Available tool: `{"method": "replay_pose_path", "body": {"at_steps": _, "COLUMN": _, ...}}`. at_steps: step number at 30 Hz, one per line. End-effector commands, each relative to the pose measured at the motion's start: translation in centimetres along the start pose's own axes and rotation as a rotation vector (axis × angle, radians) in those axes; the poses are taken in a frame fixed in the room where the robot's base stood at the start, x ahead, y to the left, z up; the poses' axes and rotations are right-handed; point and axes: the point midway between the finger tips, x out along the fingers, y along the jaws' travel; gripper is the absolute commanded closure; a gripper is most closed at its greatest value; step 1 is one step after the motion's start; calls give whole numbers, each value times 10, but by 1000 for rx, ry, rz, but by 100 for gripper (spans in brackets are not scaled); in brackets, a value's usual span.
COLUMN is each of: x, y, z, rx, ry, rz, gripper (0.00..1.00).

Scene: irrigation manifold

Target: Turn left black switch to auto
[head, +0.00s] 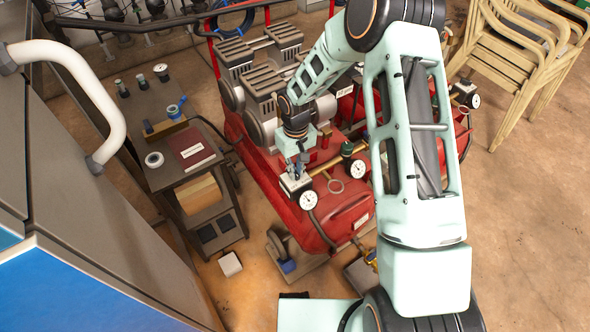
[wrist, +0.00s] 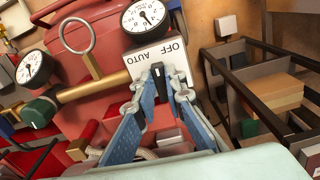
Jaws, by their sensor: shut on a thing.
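The black switch (wrist: 159,84) is a small dark knob on a white plate marked OFF and AUTO (wrist: 141,64). In the wrist view it lies between the tips of my blue fingers, which partly hide it. My gripper (wrist: 164,82) is shut on it. In the head view my gripper (head: 295,170) reaches down to the pale switch box (head: 297,186) at the front of the red compressor (head: 345,205). The switch itself is too small and covered there to read. Which mark the knob points to I cannot tell.
A round gauge (head: 308,200) sits close beside the switch box; it also shows in the wrist view (wrist: 145,16). Another gauge (head: 357,168), a ring (head: 335,184) and brass piping are near.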

Motion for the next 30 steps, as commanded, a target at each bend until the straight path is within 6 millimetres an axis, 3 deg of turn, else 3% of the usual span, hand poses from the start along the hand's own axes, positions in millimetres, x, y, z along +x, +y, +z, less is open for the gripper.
{"method": "replay_pose_path", "body": {"at_steps": 15, "x": -1, "y": 3, "z": -1, "rx": -430, "ry": 0, "rz": 0, "gripper": 100}}
{"method": "replay_pose_path", "body": {"at_steps": 30, "x": -1, "y": 4, "z": -2, "rx": -585, "ry": 1, "rz": 1, "gripper": 100}}
